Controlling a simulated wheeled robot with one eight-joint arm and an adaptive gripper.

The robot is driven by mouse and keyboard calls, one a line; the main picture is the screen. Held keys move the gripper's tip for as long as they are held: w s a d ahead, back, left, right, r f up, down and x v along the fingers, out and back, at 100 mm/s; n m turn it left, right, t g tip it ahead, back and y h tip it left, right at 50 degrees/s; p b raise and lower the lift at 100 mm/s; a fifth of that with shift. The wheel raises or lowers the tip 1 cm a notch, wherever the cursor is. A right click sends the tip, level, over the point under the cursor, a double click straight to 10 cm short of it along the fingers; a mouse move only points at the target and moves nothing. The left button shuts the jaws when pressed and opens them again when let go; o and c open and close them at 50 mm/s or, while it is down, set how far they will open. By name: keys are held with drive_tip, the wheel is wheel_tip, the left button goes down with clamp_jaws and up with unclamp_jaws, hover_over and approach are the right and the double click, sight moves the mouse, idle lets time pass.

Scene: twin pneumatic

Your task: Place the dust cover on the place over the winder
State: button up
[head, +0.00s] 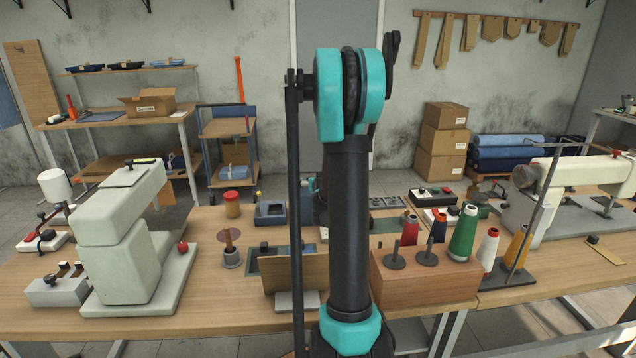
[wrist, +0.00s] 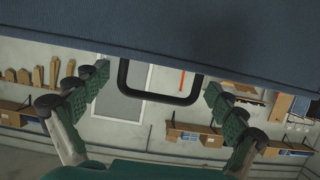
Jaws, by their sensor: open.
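In the wrist view a large blue-grey surface (wrist: 150,30), which looks like the dust cover, fills the top. A black loop handle (wrist: 160,97) shows at its edge. My gripper (wrist: 158,85) is open, with one green-padded finger on each side of the handle; I see no finger touching it. In the head view my arm hides the gripper or most of it. A small blue box (head: 270,214) with a dark top stands on the table and may be the cover. A round base with a brown spindle (head: 231,255), perhaps the winder, stands to its left.
A pale sewing machine (head: 125,240) stands at the left, another (head: 570,190) at the right. A wooden box (head: 425,281) with thread cones stands right of my arm. An upright brown board (head: 292,272) is near the front edge. A red-lidded jar (head: 232,205) stands behind.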

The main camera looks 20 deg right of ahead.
drive_tip(key=shift+r, duration=0.15)
drive_tip(key=v, duration=1.2)
drive_tip(key=shift+s, duration=0.1)
